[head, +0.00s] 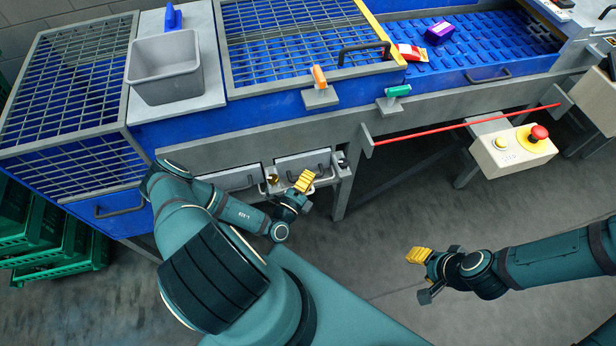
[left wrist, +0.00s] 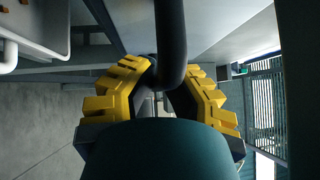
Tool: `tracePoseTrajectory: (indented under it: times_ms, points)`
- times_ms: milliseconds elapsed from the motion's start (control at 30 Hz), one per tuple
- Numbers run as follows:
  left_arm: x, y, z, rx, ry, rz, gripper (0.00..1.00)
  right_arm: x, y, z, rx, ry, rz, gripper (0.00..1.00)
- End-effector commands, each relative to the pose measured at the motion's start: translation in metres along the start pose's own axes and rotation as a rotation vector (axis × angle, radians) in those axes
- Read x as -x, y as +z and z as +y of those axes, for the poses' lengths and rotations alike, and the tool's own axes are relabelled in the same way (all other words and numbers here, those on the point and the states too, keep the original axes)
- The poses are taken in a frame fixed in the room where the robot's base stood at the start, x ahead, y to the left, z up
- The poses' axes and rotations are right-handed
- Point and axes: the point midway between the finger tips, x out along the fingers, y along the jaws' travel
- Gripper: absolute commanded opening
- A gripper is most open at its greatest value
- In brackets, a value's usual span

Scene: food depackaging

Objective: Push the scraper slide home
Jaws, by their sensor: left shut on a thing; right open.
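Under the blue machine are two grey drawer-like fronts, a left one (head: 238,180) and a right one (head: 303,163); I cannot tell for certain which part is the scraper slide. My left gripper (head: 303,183) is just in front of the right front. In the left wrist view its yellow fingers (left wrist: 160,98) are shut around a dark curved bar handle (left wrist: 171,45), which runs up out of the picture. The handle's far end and mount are hidden. My right gripper (head: 425,274) is open and empty over the floor, away from the machine.
A red bar (head: 465,125) runs along the machine's front to the right. A grey bin (head: 165,66) sits on top. Green crates (head: 60,245) stand at the left. The floor between my grippers is clear.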

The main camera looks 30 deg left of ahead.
Motion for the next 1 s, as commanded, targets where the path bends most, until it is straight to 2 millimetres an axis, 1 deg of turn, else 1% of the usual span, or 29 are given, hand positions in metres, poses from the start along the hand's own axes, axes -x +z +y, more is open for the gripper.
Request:
tracePoseTrajectory:
  times_ms: [33, 167, 200, 267, 567, 667, 767, 1000]
  points:
    - [-0.003, 0.003, -0.001, -0.005, -0.005, -0.006, 0.0, 0.0, 0.0, 0.0, 0.0, 0.0, 0.0, 0.47]
    - [-0.003, 0.004, -0.001, -0.007, -0.006, -0.008, 0.0, 0.0, 0.0, 0.0, 0.0, 0.0, 0.0, 0.47]
    - [-0.003, 0.004, -0.001, -0.007, -0.006, -0.008, 0.22, 0.0, 0.0, 0.0, 0.0, 0.0, 0.0, 0.47]
    - [-0.003, 0.004, -0.001, -0.007, -0.006, -0.008, 0.43, 0.0, 0.0, 0.0, 0.0, 0.0, 0.0, 0.47]
    - [-0.001, 0.003, 0.0, -0.005, -0.002, -0.006, 0.43, 0.0, 0.0, 0.0, 0.0, 0.0, 0.0, 0.47]
    - [0.004, 0.003, 0.0, -0.005, 0.0, -0.006, 0.43, 0.0, 0.0, 0.0, 0.0, 0.0, 0.0, 0.47]
    - [0.016, 0.003, 0.001, -0.005, 0.0, -0.005, 0.43, 0.0, 0.0, 0.0, 0.0, 0.0, 0.0, 0.47]
    - [0.064, 0.003, 0.0, -0.004, 0.001, -0.008, 0.43, 0.0, 0.0, 0.0, 0.0, 0.0, 0.0, 0.47]
